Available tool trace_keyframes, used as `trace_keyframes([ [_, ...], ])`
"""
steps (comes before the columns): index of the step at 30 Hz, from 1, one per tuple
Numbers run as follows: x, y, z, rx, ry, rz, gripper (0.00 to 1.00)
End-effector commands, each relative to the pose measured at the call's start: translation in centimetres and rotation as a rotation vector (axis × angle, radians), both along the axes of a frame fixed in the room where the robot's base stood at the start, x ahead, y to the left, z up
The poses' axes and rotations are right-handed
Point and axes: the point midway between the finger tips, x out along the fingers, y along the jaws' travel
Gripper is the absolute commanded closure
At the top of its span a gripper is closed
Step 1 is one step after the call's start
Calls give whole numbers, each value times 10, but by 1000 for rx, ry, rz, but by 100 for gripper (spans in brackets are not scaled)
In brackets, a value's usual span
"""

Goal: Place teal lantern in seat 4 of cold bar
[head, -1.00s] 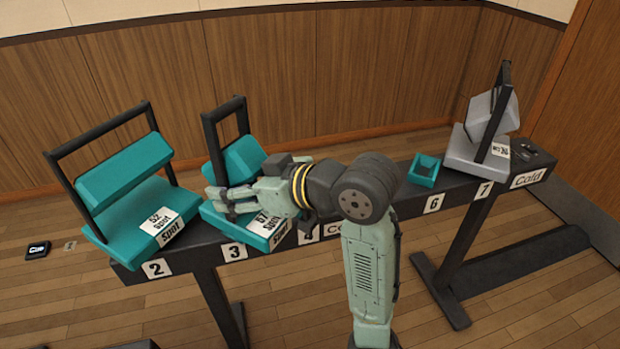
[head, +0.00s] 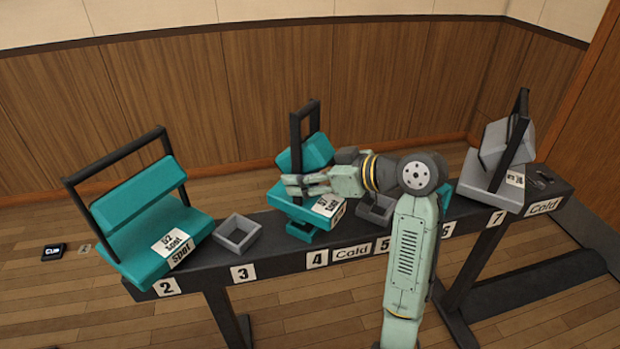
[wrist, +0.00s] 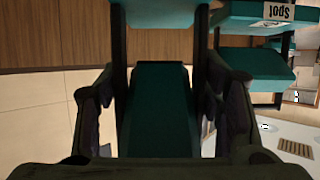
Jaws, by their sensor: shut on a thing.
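The teal lantern (head: 318,150) has a black frame and a white label on its base. My gripper (head: 292,186) is shut on it, with the lantern upright over the number 4 label (head: 317,259) on the bar. Teal shows below its base near the bar; I cannot tell whether this is a seat tray or whether the base rests in it. In the wrist view the teal lantern (wrist: 160,105) fills the middle between my dark fingers. My arm partly hides the bar at its right.
A larger teal lantern (head: 140,215) stands at seat 2. Empty grey trays are at seat 3 (head: 237,235) and seat 5 (head: 375,212). A grey lantern (head: 490,180) stands at seat 7. The dark bar (head: 255,262) runs across, with a wood-panelled wall behind.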

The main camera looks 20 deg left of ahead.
Motion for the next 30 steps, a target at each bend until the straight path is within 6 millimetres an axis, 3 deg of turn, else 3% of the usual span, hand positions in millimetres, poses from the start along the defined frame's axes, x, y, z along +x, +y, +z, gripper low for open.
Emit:
trace_keyframes([
  [5, 11, -4, 1, 4, -3, 0, 100],
  [15, 11, -4, -32, 4, -2, -1, 100],
  [22, 11, -4, -34, 3, -5, 0, 100],
  [23, 11, -4, -36, 0, -2, 1, 37],
  [30, 11, -3, -36, 1, -1, 0, 21],
])
